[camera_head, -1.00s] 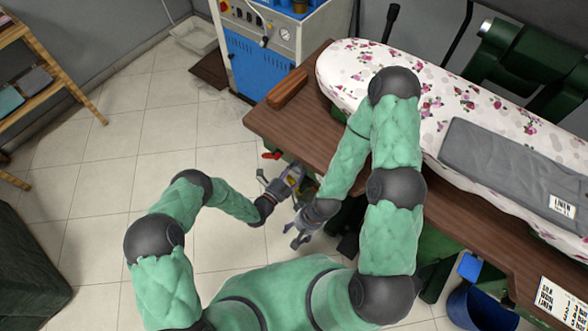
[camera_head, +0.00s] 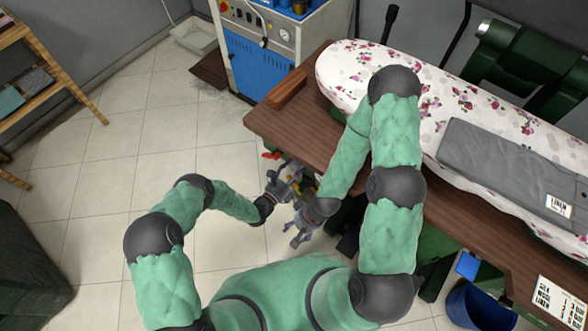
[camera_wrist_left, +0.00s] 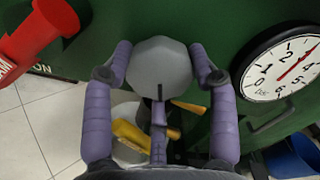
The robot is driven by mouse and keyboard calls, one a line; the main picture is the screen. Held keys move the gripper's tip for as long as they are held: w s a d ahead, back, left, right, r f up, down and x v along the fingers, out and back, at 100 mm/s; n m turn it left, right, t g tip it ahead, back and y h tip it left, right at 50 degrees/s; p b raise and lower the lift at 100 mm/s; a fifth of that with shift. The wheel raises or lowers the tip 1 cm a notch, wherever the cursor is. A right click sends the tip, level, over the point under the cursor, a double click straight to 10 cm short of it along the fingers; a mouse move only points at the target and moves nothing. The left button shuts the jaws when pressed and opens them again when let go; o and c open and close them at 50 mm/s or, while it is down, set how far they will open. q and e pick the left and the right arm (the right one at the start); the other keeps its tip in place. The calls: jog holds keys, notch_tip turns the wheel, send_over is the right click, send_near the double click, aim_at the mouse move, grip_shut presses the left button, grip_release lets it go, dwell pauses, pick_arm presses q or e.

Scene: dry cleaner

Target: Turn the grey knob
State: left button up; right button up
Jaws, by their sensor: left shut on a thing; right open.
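In the left wrist view the grey knob (camera_wrist_left: 159,68) faces me on a green metal panel (camera_wrist_left: 105,20). It is many-sided, with a dark line at its lower edge. My left gripper (camera_wrist_left: 162,66) has one finger on each side of the knob and is shut on it. In the head view my left gripper (camera_head: 292,175) is at the table's front edge, and the knob is hidden there. My right gripper (camera_head: 298,236) is open and empty, just below and right of the left one.
A dial gauge (camera_wrist_left: 283,66) is right of the knob, and a red part (camera_wrist_left: 40,35) is left. Yellow parts (camera_wrist_left: 135,135) lie below. A wooden table (camera_head: 325,135) carries a floral ironing board (camera_head: 365,70). The tiled floor (camera_head: 110,180) at left is clear.

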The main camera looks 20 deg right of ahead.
pick_arm(q)
jog(key=m, duration=0.4)
jog(key=s+f+m, duration=0.1)
jog(key=shift+s+d+m, duration=0.1)
jog(key=shift+d+m, duration=0.1)
jog(key=shift+m, duration=0.2)
jog(key=shift+a+f+m, duration=0.15)
jog(key=shift+m, duration=1.95)
jog(key=o, duration=1.2)
jog(key=shift+w+a+f, duration=0.1)
jog(key=shift+w, duration=0.15)
jog(key=shift+c, duration=0.2)
jog(key=shift+w+r, duration=0.2)
jog(key=shift+r, duration=0.1)
jog(key=v, duration=1.2)
jog(key=shift+r+p, duration=0.15)
jog(key=shift+p, duration=0.15)
